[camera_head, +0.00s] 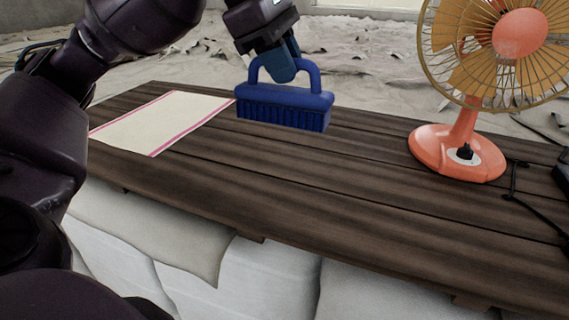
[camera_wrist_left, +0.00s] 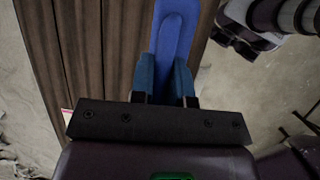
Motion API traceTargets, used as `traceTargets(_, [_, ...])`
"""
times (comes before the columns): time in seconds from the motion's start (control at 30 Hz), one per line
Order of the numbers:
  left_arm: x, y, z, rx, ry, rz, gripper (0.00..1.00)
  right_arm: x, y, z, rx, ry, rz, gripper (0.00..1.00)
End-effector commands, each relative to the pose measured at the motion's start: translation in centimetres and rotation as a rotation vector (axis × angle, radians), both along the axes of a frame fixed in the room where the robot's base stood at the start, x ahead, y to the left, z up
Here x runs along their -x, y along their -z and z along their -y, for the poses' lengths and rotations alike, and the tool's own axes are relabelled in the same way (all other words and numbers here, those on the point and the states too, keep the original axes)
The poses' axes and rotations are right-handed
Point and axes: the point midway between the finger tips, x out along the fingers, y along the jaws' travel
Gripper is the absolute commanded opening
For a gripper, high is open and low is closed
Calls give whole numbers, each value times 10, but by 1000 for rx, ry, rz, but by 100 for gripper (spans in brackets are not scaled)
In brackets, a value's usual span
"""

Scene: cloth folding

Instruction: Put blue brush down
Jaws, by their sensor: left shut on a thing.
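The blue brush (camera_head: 285,107) has a block body, dark blue bristles pointing down and an arched handle on top. My left gripper (camera_head: 283,68) is shut on this handle from above. The brush is upright in front of the wooden table's far edge; I cannot tell whether its bristles touch the boards. In the left wrist view the blue handle (camera_wrist_left: 175,30) lies between the two blue fingers (camera_wrist_left: 165,80) of the left gripper. The bristles are hidden there.
The dark plank table (camera_head: 330,200) has clear room in its middle and front. A cream cloth with pink stripes (camera_head: 170,115) lies flat at the left. An orange fan (camera_head: 460,150) stands at the right, with a black cable (camera_head: 535,210) beside it.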

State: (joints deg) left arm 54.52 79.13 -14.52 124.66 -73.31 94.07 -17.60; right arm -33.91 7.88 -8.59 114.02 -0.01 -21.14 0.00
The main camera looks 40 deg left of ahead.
Motion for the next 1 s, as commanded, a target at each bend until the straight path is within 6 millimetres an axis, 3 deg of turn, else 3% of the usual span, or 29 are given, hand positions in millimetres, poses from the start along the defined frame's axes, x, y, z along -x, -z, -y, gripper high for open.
traceTargets(0.4, [0,87,0,1,1,-4,0,6,7,1,1,2,-13,69])
traceTargets(0.53, [1,104,0,0,2,-2,0,10,9,2,3,3,-20,69])
traceTargets(0.77, [0,116,0,1,1,0,0,11,9,3,5,1,-23,69])
traceTargets(1.0, [0,147,0,0,1,-3,0,7,10,3,6,-1,-17,69])
